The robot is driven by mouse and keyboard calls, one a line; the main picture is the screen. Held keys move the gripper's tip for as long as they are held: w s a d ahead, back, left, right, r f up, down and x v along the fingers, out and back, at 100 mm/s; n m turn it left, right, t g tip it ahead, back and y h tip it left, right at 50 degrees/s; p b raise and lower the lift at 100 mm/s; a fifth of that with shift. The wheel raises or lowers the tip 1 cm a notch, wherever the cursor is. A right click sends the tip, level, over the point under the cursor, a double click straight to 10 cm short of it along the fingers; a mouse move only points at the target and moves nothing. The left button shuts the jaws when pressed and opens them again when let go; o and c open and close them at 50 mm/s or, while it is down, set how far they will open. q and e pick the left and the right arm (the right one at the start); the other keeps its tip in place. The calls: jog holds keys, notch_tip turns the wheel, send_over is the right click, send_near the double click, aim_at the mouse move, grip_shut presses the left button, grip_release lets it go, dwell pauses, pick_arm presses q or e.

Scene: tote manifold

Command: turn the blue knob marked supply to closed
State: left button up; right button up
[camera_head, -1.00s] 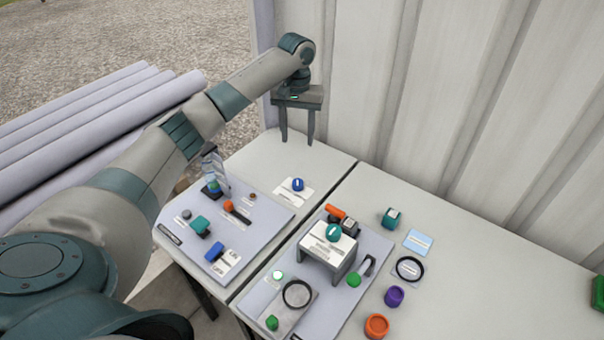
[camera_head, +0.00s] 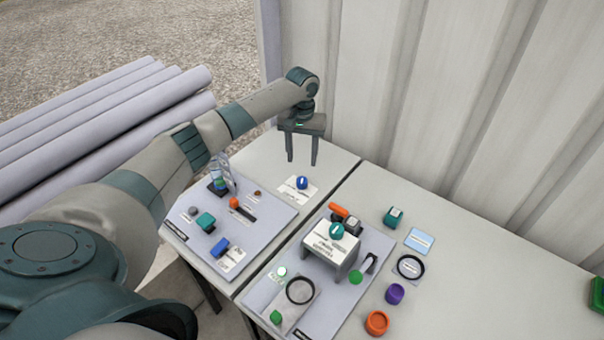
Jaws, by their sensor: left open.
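A round blue knob (camera_head: 302,182) with a white stripe across its top sits on a white card (camera_head: 292,194) near the back of the left table. The card's print is too small to read. My left gripper (camera_head: 302,163) points down just behind and above this knob in the picture. Its two fingers are spread apart with nothing between them, and they do not appear to touch the knob. My right gripper does not show.
A grey board (camera_head: 258,238) left of the knob carries a clear upright part (camera_head: 222,174), a teal block (camera_head: 205,221) and a blue block (camera_head: 220,247). Another board holds a teal knob (camera_head: 337,230) on a white stand. A corrugated wall (camera_head: 420,90) rises behind.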

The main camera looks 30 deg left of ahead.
aim_at(302, 179)
pick_arm(q)
notch_tip(302, 179, down, 9)
jog(key=shift+f+p, duration=0.1)
jog(key=shift+p, duration=0.7)
jog(key=shift+c, duration=0.3)
jog(key=c, duration=1)
